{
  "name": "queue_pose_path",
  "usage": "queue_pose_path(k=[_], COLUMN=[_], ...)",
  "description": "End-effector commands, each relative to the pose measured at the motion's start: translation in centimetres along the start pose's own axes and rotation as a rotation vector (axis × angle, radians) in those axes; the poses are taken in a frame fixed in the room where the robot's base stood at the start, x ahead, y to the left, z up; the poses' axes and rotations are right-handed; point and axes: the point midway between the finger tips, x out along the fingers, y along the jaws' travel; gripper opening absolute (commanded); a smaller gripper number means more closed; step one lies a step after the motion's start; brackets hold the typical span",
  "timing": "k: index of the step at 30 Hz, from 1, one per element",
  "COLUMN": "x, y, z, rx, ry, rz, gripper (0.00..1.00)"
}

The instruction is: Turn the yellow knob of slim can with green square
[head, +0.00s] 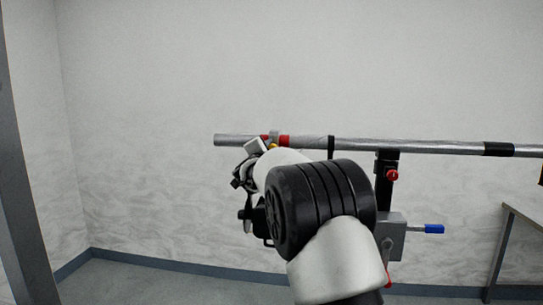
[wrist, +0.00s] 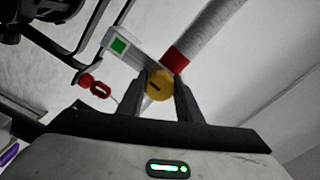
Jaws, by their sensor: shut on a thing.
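The yellow knob (wrist: 158,84) shows in the wrist view between the two fingers of my gripper (wrist: 159,88), which is shut on it. A dark slot line crosses the knob's face. In the head view, a small bit of the yellow knob (head: 273,146) shows below the bar, and my arm hides most of the can and my fingers. A dark bracket (wrist: 84,56) runs beside the clamp in the wrist view; the can body is mostly out of frame.
A silver horizontal bar (head: 430,146) with red and black bands crosses the head view. To the right hangs another fixture with a red knob (head: 391,175) and a blue-ended handle (head: 433,229). A red safety clip (wrist: 99,89) hangs left of my fingers. A table (head: 525,213) stands at far right.

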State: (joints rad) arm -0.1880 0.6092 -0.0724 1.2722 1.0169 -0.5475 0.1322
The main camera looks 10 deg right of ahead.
Motion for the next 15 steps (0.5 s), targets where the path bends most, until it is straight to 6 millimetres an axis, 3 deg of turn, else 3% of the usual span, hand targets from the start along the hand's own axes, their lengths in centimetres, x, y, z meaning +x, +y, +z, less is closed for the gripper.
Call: queue_pose_path(k=[15], x=[0.03], y=[0.28], z=[0.09], rx=[0.493], ry=[0.001], rz=[0.009], gripper=[0.1])
